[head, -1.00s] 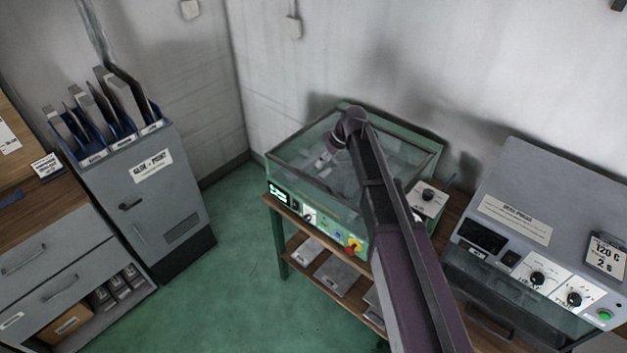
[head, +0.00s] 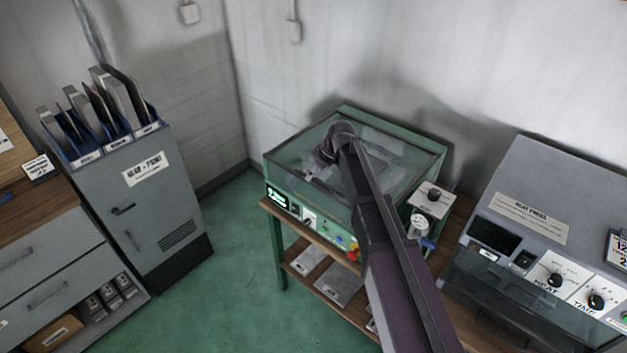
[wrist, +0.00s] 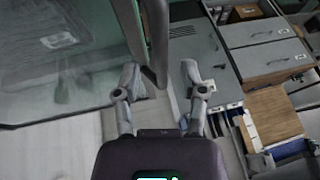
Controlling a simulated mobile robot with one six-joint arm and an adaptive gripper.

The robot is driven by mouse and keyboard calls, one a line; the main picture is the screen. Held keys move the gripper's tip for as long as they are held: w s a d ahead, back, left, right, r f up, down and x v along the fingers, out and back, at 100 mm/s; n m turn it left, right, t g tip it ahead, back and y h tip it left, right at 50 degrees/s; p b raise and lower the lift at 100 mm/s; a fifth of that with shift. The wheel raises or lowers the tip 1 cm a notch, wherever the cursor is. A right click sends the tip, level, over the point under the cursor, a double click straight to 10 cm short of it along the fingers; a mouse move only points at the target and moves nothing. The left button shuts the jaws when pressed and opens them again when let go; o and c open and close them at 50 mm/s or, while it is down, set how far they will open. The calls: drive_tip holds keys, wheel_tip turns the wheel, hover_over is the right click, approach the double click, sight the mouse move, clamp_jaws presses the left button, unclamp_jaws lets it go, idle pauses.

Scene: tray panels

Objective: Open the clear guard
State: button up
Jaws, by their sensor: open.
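The clear guard (head: 395,150) is a see-through cover with a dark frame over the green machine, and it looks closed in the head view. In the wrist view the guard's clear panel (wrist: 60,60) fills the left side, and a grey bar (wrist: 155,40) runs along its edge. My gripper (wrist: 160,72) is open, with one finger on each side of the bar's lower end. I cannot tell whether either finger touches it. In the head view my arm covers part of the guard, and my fingers are hidden.
The green machine's front panel (head: 320,228) has switches and a red-yellow knob. A heat press (head: 545,200) stands close on the right. A grey cabinet (head: 150,220) with upright screens on top stands left. Green floor (head: 230,240) lies open between the cabinet and the machine.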

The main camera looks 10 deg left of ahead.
drive_tip(key=shift+a+f, duration=0.15)
drive_tip(key=shift+f, duration=0.2)
clamp_jaws()
drive_tip(key=shift+a+r, duration=0.1)
